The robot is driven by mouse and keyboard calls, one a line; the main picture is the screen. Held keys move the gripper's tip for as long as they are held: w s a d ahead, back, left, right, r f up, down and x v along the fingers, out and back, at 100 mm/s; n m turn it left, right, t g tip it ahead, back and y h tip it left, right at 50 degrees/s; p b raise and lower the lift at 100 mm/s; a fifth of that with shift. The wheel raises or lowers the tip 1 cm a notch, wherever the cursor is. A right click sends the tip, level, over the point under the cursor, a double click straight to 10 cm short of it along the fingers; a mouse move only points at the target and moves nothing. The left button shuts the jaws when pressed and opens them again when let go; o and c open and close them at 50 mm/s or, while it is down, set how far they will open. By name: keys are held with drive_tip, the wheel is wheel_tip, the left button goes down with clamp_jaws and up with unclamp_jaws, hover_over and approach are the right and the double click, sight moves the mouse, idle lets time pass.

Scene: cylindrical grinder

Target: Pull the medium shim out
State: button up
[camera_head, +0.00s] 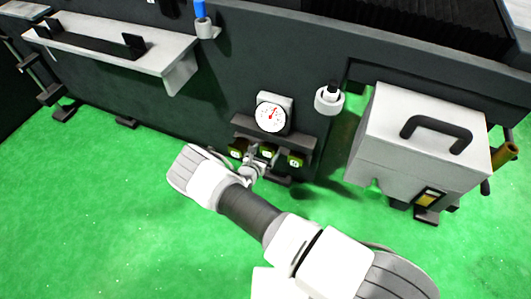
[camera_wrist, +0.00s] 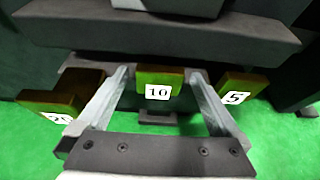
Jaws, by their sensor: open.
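The medium shim, an olive-brown block labelled 10 (camera_wrist: 160,78), sits in the middle of a row under a dark ledge, and it also shows in the head view (camera_head: 267,150). My gripper (camera_wrist: 160,92) is open, with one finger on each side of this shim. I cannot tell whether either finger touches it. A shim labelled 5 (camera_wrist: 243,88) is outside the right finger. Another shim (camera_wrist: 52,103), its label partly hidden, is outside the left finger. In the head view my gripper (camera_head: 258,162) is at the row from below.
A dial gauge (camera_head: 270,115) stands above the shim row. A grey box with a black handle (camera_head: 422,145) is to the right, near a white round holder (camera_head: 329,100). A grey shelf (camera_head: 115,48) is at upper left. Green floor (camera_head: 90,210) is open at left.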

clamp_jaws()
idle(0.6)
